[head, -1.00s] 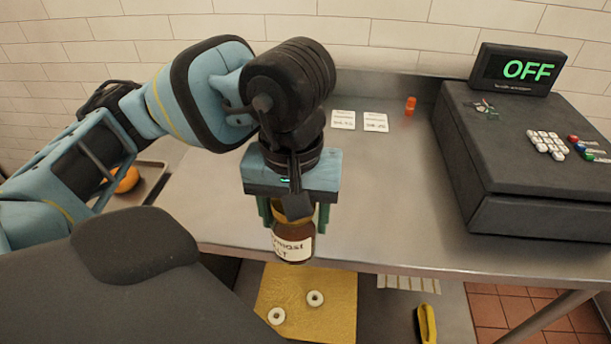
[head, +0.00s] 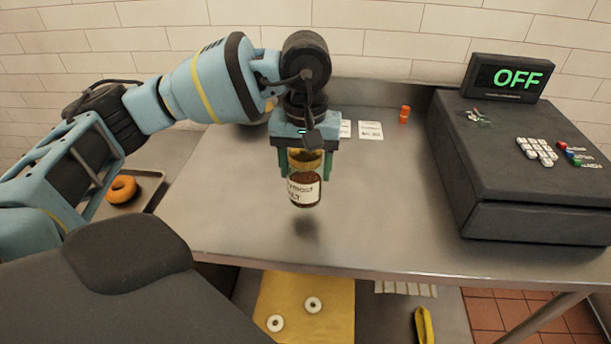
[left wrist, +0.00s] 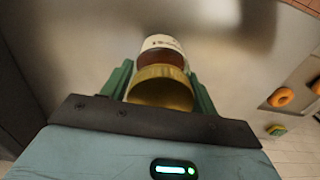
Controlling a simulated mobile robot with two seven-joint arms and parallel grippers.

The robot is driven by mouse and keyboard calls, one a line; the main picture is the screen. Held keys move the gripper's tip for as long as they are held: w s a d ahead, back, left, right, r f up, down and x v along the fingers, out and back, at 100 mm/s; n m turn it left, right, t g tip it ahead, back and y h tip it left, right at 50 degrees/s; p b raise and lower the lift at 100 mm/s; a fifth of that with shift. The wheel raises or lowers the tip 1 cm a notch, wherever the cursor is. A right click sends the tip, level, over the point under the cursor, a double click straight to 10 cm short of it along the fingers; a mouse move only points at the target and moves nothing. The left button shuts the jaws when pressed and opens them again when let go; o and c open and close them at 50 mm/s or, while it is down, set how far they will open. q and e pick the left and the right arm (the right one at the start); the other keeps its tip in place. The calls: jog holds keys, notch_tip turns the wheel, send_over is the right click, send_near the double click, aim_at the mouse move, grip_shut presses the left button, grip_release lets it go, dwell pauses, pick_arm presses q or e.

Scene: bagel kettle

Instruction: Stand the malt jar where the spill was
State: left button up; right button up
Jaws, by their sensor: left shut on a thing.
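The malt jar (head: 304,190) is brown with a gold lid and a white label, and hangs upright in my left gripper (head: 304,172). The gripper's green fingers are shut on it near the lid. The jar is above the steel counter (head: 375,215), and a dark shadow lies on the counter below it. In the left wrist view the jar's gold lid (left wrist: 161,90) sits between the fingers, with the label beyond. I see no spill on the visible counter. My right gripper is not in view.
A black register (head: 530,160) with an "OFF" display stands at the right. Two white cards (head: 370,130) and an orange bottle (head: 404,114) are at the back. A tray with an orange ring (head: 122,189) is at the left. The counter's middle is clear.

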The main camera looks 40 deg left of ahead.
pick_arm(q)
jog(key=shift+w+a+f, duration=0.15)
jog(key=shift+w+a, duration=0.05)
jog(key=shift+w, duration=0.1)
jog(key=shift+f, duration=1.6)
jog(key=shift+f, duration=0.2)
jog(key=o, duration=1.3)
jog(key=shift+r, duration=0.1)
notch_tip(320, 180, up, 12)
jog(key=shift+r, duration=0.1)
